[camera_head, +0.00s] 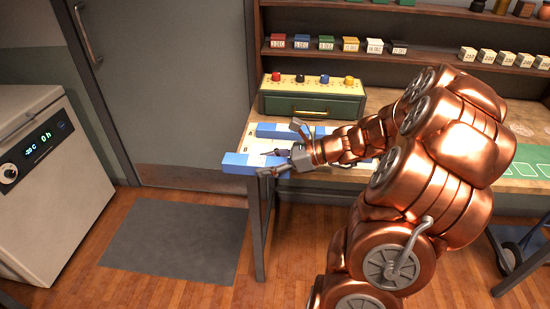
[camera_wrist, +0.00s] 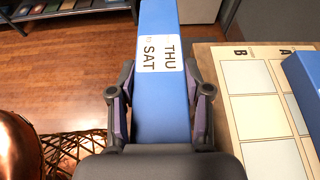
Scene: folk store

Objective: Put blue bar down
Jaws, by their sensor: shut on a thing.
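A blue bar (camera_head: 243,164) with a white label reading THU and SAT shows in both views. In the wrist view the bar (camera_wrist: 163,100) runs lengthwise between the fingers. My gripper (camera_head: 283,152) is shut on it; its fingers (camera_wrist: 160,112) stand on both sides. In the head view the bar's end reaches past the table's left edge. A gap beneath it cannot be judged. A second blue bar (camera_head: 272,130) lies on the table behind; its blue side (camera_wrist: 306,78) shows at the wrist view's right edge. My gripper hides part of the held bar.
A pale board with boxes marked A and B (camera_wrist: 232,92) lies on the table to the right of the held bar. A green drawer box with coloured knobs (camera_head: 312,103) stands at the back. Shelves (camera_head: 430,58) rise behind. Open floor lies left of the table.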

